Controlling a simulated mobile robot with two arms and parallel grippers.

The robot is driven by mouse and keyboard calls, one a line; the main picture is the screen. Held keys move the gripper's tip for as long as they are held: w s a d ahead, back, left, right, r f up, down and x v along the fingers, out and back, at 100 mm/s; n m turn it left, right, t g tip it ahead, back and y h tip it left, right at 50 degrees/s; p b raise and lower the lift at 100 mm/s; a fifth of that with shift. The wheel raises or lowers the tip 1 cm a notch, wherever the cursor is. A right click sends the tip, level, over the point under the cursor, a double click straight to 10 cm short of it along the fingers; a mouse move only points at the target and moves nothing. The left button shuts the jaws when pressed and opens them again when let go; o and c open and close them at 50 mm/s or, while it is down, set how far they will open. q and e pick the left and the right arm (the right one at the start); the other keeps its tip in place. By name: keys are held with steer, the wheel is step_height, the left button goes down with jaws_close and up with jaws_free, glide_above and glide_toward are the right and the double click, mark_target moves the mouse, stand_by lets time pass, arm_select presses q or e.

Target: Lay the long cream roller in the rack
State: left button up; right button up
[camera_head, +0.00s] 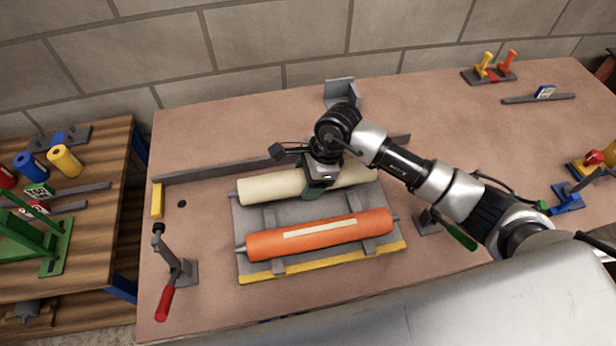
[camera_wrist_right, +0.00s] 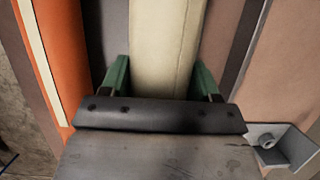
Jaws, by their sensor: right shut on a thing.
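The long cream roller (camera_head: 270,187) lies lengthwise over the back part of the grey rack (camera_head: 254,222), behind the orange roller (camera_head: 325,234). My right gripper (camera_head: 316,190) comes down from above on the cream roller near its middle and is shut on it. In the right wrist view the cream roller (camera_wrist_right: 166,50) runs between the green fingers of my right gripper (camera_wrist_right: 160,82). I cannot tell whether the cream roller rests fully on the rack or is held slightly above it. My left gripper is not in view.
A toggle clamp with a red handle (camera_head: 166,300) stands left of the rack, and one with a green handle (camera_head: 459,236) stands right. A grey rail (camera_head: 215,170) runs behind the rack. A grey bracket (camera_head: 340,90) stands at the back.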

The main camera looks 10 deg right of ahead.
steer(key=shift+r+b, duration=0.1)
steer(key=shift+b, duration=0.4)
stand_by(1.4)
steer(key=shift+f+b, duration=1.6)
steer(key=o, duration=1.2)
steer(key=shift+r, duration=0.1)
steer(key=o, duration=0.4)
steer(key=shift+o, duration=0.2)
steer(key=v, duration=1)
steer(key=shift+d+r+b, duration=0.2)
steer(key=shift+r+b, duration=0.1)
steer(key=shift+b, duration=0.05)
steer(key=shift+s+f, duration=0.1)
steer(key=shift+s, duration=0.05)
